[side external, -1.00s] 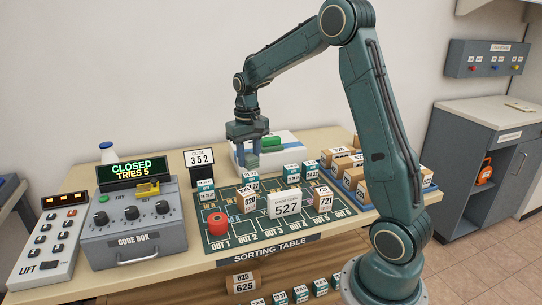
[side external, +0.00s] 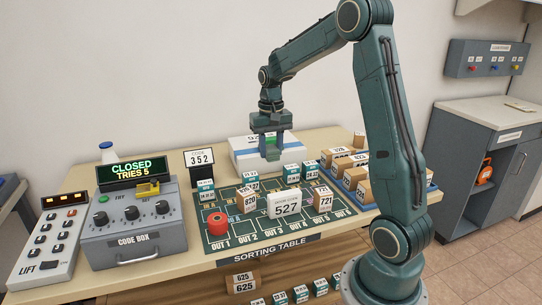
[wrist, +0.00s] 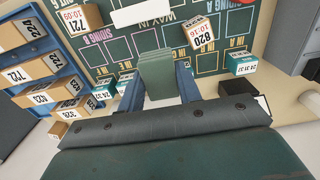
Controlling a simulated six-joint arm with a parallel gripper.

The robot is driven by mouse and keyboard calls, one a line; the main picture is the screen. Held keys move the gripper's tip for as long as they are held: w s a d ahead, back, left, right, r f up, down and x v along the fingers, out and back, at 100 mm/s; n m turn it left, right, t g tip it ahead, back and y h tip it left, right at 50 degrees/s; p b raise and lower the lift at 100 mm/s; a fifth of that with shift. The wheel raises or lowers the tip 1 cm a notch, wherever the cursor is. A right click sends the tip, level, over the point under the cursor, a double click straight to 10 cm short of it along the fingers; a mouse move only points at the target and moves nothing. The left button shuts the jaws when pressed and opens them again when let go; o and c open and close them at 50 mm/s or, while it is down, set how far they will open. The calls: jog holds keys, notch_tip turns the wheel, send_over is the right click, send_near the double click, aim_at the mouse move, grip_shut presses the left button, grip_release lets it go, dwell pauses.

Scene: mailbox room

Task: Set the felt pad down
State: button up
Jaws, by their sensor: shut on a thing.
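My gripper (side external: 271,150) is shut on a grey-green block, which I take to be the felt pad (side external: 272,154). In the wrist view the felt pad (wrist: 157,72) is a layered green piece between the two fingers. In the side view it hangs in front of the white box with a blue band (side external: 244,157) at the back of the table. A brighter green thing (side external: 270,137) shows between the fingers, partly hidden. The pad looks held above the table; its exact height is hard to tell.
The green sorting mat (side external: 243,230) carries a red roll (side external: 217,224), a white 527 card (side external: 284,205), brown parcels and small teal-and-white boxes. A blue tray (side external: 402,190) of brown parcels stands right. The code box (side external: 135,225) and code sign (side external: 198,158) stand left.

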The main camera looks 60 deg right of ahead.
aim_at(271, 159)
notch_tip(271, 159, down, 16)
jog(key=shift+f, duration=0.1)
dwell(0.8)
jog(key=shift+f, duration=0.1)
jog(key=o, duration=1)
jog(key=shift+c, duration=0.2)
jog(key=shift+r, duration=0.2)
jog(key=shift+r, duration=6)
